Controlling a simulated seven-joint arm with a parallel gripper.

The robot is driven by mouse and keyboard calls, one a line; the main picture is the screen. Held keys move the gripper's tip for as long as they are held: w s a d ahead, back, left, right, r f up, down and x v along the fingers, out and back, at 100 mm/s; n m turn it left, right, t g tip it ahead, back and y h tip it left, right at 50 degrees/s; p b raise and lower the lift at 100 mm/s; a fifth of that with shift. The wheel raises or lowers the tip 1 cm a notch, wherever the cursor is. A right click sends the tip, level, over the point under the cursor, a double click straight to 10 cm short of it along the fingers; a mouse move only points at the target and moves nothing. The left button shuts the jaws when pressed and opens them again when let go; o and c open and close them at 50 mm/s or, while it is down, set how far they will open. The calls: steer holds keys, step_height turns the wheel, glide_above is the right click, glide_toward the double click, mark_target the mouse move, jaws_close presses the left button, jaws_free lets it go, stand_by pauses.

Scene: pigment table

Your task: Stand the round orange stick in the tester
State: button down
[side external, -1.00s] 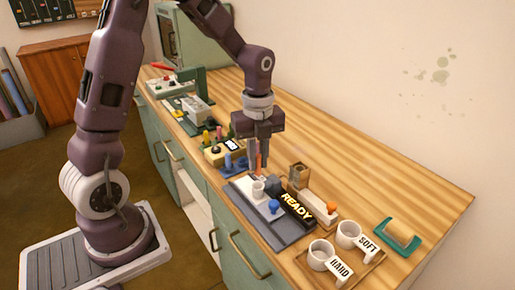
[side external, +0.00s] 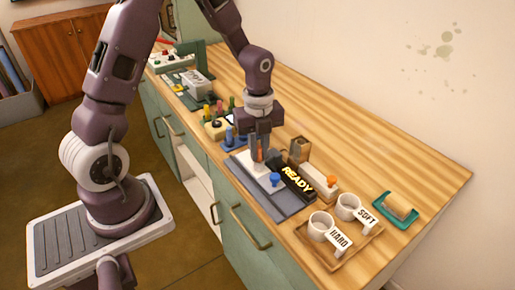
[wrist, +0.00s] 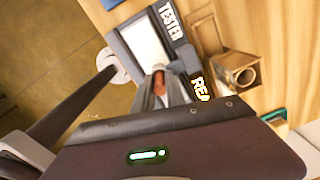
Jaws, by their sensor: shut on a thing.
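My gripper (side external: 262,160) is shut on the round orange stick (side external: 259,154), which points down between the fingers. The stick also shows in the wrist view (wrist: 159,88), its pale end nearest the tester. The tester (side external: 286,207) is a dark grey base with a white plate, a blue knob (side external: 275,180) and a lit READY display (side external: 297,180). My gripper is low over the tester's white plate, just behind the blue knob. The fingers hide the stick's lower end and the spot beneath it, so I cannot tell whether it touches.
A small wooden box (side external: 299,147) and a white block with an orange knob (side external: 331,181) stand close to the tester. HARD and SOFT cups sit on a wooden tray (side external: 328,262). A green tray (side external: 380,207) lies right.

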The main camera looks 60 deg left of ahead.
steer(key=shift+s+f, duration=0.35)
steer(key=shift+f, duration=0.4)
steer(key=c, duration=1.3)
jaws_free()
steer(key=shift+a, duration=0.1)
steer(key=r, duration=0.5)
steer(key=w+r, duration=0.1)
steer(key=r, duration=0.2)
steer(key=shift+w, duration=0.1)
steer(key=shift+d+r, duration=0.25)
steer(key=shift+r, duration=0.05)
steer(key=shift+r, duration=0.2)
steer(key=s+d+r+n+t, duration=0.2)
steer(key=s+r+n, duration=0.4)
steer(key=s+n, duration=0.3)
steer(key=s+d+r+n+t, duration=0.3)
steer(key=s+d+r+n, duration=0.2)
steer(key=s+n, duration=0.5)
step_height(320, 180, up, 2)
steer(key=shift+s+r+n, duration=0.1)
steer(key=shift+s+n, duration=0.15)
steer(key=shift+n, duration=0.75)
